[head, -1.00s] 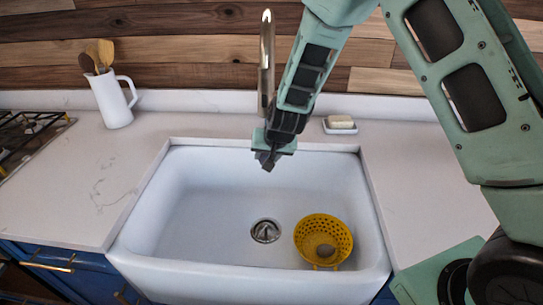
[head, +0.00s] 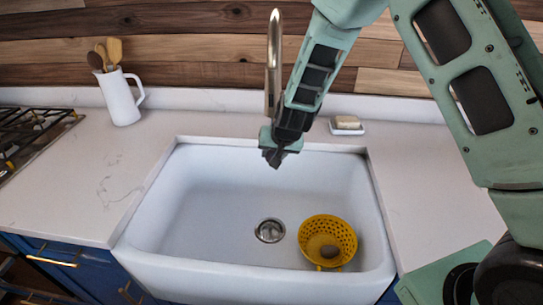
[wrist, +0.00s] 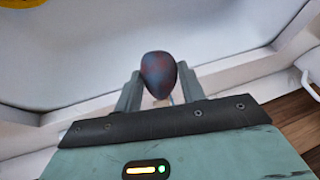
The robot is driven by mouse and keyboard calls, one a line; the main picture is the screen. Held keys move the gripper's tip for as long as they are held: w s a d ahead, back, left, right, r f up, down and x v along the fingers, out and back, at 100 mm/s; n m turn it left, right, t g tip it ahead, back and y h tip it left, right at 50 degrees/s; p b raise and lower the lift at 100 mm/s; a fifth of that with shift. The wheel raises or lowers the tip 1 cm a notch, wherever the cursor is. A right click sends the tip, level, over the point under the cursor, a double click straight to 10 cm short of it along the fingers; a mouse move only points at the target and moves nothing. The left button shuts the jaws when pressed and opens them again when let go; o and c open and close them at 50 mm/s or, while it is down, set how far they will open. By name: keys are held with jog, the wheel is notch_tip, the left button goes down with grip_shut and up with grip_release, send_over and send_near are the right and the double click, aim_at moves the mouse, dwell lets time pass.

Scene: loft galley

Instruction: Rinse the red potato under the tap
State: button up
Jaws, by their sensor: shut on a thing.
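The red potato (wrist: 158,75) is dark reddish and egg-shaped, and it sits between the two fingers in the wrist view. My gripper (head: 273,160) is shut on it over the back of the sink; in the head view the potato is hard to make out against the dark fingers. The tap (head: 273,60) is a tall metal spout behind the sink, close behind my gripper and partly hidden by it. I cannot make out running water. The white sink (head: 210,195) lies below, with a round metal drain (head: 270,230) in its floor.
A soap dish (head: 346,128) is behind right. A white jug of utensils (head: 119,98) and a hob (head: 30,130) are left. The sink's left half is clear.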

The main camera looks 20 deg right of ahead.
jog(key=shift+d, duration=0.3)
jog(key=shift+a, duration=0.25)
jog(key=shift+a, duration=0.35)
jog(key=shift+d, duration=0.1)
jog(key=shift+d, duration=0.5)
jog(key=s+d+b, duration=0.1)
jog(key=s+b, duration=0.2)
jog(key=s, duration=0.5)
dwell(0.7)
